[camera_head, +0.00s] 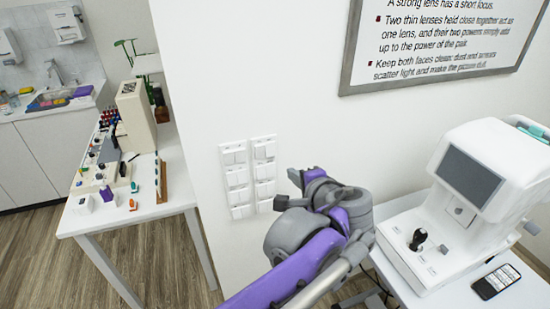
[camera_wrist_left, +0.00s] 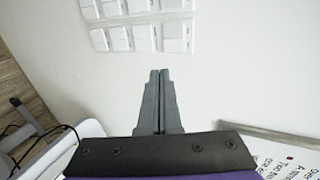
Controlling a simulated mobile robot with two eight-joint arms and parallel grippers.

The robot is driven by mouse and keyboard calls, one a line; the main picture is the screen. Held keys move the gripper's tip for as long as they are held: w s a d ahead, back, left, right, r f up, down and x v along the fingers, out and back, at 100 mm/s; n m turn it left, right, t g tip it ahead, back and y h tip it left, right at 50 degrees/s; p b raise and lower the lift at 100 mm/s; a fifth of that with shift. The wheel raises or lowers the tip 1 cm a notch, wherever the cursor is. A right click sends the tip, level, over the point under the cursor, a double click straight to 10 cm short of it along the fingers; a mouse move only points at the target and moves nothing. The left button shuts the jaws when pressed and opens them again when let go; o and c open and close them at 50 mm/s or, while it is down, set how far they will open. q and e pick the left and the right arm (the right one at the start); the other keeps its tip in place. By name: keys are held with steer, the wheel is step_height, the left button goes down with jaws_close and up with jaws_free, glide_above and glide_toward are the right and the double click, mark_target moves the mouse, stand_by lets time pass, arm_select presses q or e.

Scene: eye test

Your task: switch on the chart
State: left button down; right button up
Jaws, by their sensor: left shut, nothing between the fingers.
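Two upright white switch panels, the left one (camera_head: 236,180) and the right one (camera_head: 264,174), are side by side on the white wall, each with several rocker switches. They also show at the top of the left wrist view, where a nearer row of rockers (camera_wrist_left: 143,38) is partly in frame. Any labels are too small to read. My left gripper (camera_head: 293,177) is just right of the panels in the head view. Its fingers (camera_wrist_left: 160,75) are pressed together, empty, over bare wall beside the rockers. I cannot tell whether they touch the wall. No lit chart is in view.
A framed text board (camera_head: 440,45) hangs at the upper right. A left table (camera_head: 150,208) holds small bottles and a beige device (camera_head: 135,115). A sink counter is behind.

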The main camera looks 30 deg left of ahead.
mark_target(270, 156)
arm_select(q)
steer(key=shift+s, duration=0.1)
steer(key=x, duration=0.9)
steer(key=r+x, duration=0.1)
steer(key=x, duration=0.4)
steer(key=shift+a, duration=0.2)
steer(key=shift+w+a+p, duration=0.2)
steer(key=shift+w+p, duration=0.1)
steer(key=shift+r, duration=0.1)
steer(key=shift+r+p, duration=0.5)
steer(key=shift+r, duration=0.25)
steer(key=shift+s+d, duration=0.1)
steer(key=shift+d, duration=0.05)
